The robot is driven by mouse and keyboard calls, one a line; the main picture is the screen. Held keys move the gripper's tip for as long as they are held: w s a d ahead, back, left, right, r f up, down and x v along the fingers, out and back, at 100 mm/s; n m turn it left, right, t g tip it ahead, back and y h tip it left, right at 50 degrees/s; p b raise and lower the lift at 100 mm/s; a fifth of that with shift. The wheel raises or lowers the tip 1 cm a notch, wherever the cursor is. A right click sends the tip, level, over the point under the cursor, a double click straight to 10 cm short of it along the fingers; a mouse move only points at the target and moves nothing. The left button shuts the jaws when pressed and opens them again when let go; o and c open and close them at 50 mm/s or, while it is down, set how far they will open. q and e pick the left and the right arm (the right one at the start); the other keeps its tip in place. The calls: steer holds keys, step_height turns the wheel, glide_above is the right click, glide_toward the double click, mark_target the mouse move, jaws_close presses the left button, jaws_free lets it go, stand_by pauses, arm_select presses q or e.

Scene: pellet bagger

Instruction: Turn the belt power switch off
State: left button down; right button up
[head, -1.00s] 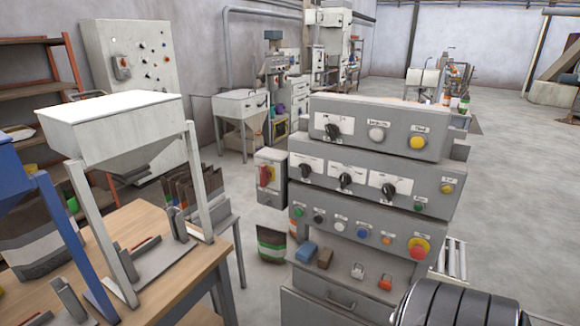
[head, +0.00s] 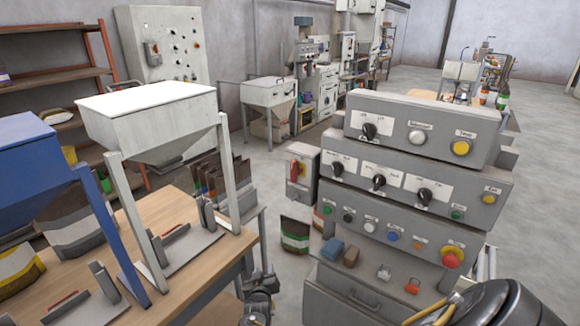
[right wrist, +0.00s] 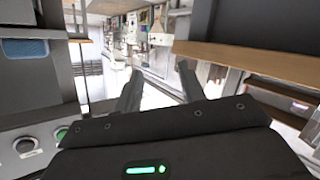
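The grey control console (head: 425,160) stands right of centre in the head view. It carries black rotary knobs, among them a top one (head: 369,131) and a lower row (head: 379,182). A side box on its left bears a red-handled switch (head: 296,171). The small labels are unreadable, so I cannot tell which one is belt power. My right gripper (head: 260,284) is low between the table and the console, below and left of the red-handled switch, touching neither. In the right wrist view its fingers (right wrist: 158,88) are apart with nothing between them. My left gripper is not in view.
A wooden table (head: 190,285) with a white hopper (head: 150,120) and a blue hopper (head: 40,165) stands left. A bag (head: 295,237) sits on the floor beside the console. A red mushroom button (head: 452,258) and a blue block (head: 333,248) are low on the console.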

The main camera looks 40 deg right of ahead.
steer(key=w+d+r+m+g+h, duration=0.1)
steer(key=w+d+r+m+h, duration=0.15)
steer(key=r, duration=0.75)
steer(key=w+d+r+m+g+h, duration=0.1)
steer(key=w+r+m+h, duration=0.15)
steer(key=r, duration=0.65)
steer(key=m+g+h+p, duration=0.1)
steer(key=m+g+h, duration=0.2)
steer(key=m+g, duration=0.25)
glide_toward(292, 168)
steer(key=shift+t, duration=0.45)
steer(key=b+x, duration=0.1)
steer(key=x, duration=0.7)
steer(key=shift+d, duration=0.15)
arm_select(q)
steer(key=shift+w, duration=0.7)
arm_select(e)
steer(key=shift+d, duration=0.55)
steer(key=shift+m, duration=0.25)
steer(key=shift+s+a, duration=0.1)
jaws_close()
steer(key=shift+f, duration=0.1)
